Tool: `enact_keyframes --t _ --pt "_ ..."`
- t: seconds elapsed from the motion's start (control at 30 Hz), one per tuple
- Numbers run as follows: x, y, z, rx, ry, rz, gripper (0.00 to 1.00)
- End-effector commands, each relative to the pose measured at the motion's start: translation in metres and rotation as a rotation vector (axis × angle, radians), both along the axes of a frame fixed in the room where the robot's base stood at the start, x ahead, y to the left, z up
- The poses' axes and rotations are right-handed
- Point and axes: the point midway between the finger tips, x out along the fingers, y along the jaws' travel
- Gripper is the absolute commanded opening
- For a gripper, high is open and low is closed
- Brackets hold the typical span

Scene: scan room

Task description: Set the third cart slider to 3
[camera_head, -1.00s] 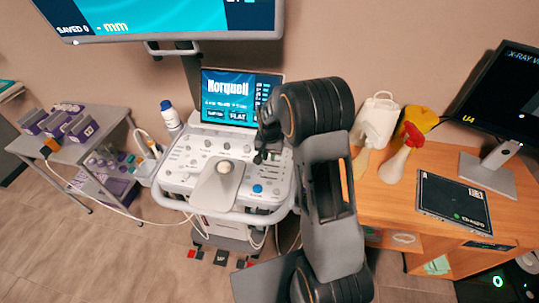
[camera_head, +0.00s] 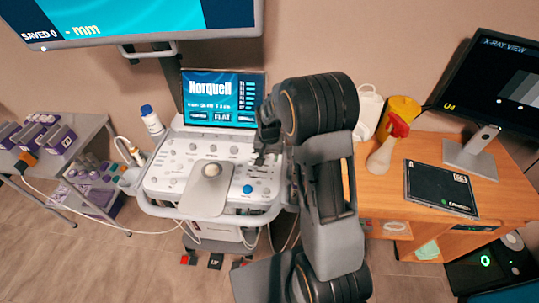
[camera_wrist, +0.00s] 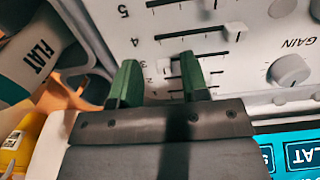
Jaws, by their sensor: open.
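The cart's console (camera_head: 160,185) is white, with a slider bank (camera_head: 262,178) at its upper right. In the wrist view the console panel (camera_wrist: 255,12) appears upside down, with numbered slider slots; 5, 4 and 3 are readable. The third slider's pale knob (camera_wrist: 164,67) lies near the 3, at the left end of its slot and between my fingertips in the picture; I cannot tell whether they touch it. The fourth slider's knob (camera_wrist: 235,31) is at the right end. My gripper (camera_wrist: 158,60) is open, its green fingers over the lower slots. In the head view my gripper (camera_head: 264,158) is above the slider bank.
A GAIN knob (camera_wrist: 290,70) is right of the slots. The cart's screen (camera_head: 222,98) stands behind the console. A white bottle (camera_head: 151,120) is left of it. A wooden desk (camera_head: 385,200) with a spray bottle (camera_head: 388,145) and dark tablet (camera_head: 440,187) lies right of my arm.

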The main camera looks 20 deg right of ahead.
Motion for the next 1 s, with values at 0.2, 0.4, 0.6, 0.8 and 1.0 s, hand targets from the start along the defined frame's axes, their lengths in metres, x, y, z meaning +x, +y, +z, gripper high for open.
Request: enact_keyframes --t 0.2,0.4,0.6,0.8,1.0 --pt "0.001 0.000 0.013 0.000 -0.004 -0.001 0.41" --pt "0.001 -0.001 0.052 0.000 -0.007 -0.002 0.41" --pt "0.001 -0.001 0.092 0.000 -0.005 -0.002 0.41" --pt "0.000 -0.001 0.121 -0.001 -0.002 -0.002 0.41" --pt "0.000 -0.001 0.136 0.000 -0.001 -0.002 0.41"
